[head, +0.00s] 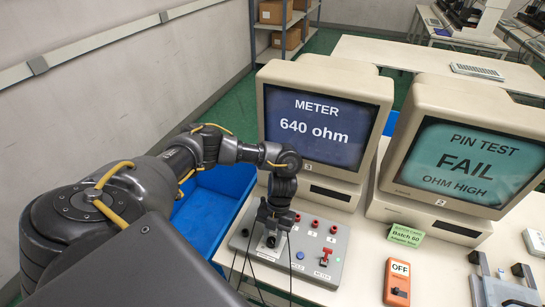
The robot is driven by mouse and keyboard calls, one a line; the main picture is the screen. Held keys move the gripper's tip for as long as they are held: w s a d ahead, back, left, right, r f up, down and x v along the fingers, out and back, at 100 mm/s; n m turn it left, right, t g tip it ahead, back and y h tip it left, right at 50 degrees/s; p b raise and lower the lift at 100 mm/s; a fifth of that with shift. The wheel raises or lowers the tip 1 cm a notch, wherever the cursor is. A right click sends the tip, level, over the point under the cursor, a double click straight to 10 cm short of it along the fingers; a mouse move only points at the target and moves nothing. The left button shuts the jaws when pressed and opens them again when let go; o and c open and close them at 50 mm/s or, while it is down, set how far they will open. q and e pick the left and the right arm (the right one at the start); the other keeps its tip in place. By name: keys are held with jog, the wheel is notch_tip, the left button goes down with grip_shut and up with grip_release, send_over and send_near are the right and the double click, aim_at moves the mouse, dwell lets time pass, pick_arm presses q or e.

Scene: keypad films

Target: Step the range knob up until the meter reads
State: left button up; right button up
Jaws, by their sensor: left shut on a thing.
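The left monitor (318,128) reads "METER 640 ohm" on a dark blue screen. A grey control panel (310,262) sits on the table in front of it, with red jacks, a blue button and a red lever (326,255). My left gripper (270,236) reaches down onto the left part of the panel. It is shut on what looks like the dark range knob (270,242), mostly hidden by the fingers. The right monitor (457,163) reads "PIN TEST FAIL OHM HIGH" on a teal screen. My right gripper is not in view.
A green card (405,234) reading "Batch 60" leans by the right monitor. An orange box (397,282) marked "OFF" lies right of the panel. A grey fixture (503,290) stands at the lower right. A blue bin (208,212) is left of the table. Black cables hang at the panel's front.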

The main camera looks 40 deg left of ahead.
pick_arm(q)
jog(key=o, duration=1)
jog(key=v, duration=1)
jog(key=shift+w+r+b, duration=0.15)
jog(key=shift+r+b, duration=0.2)
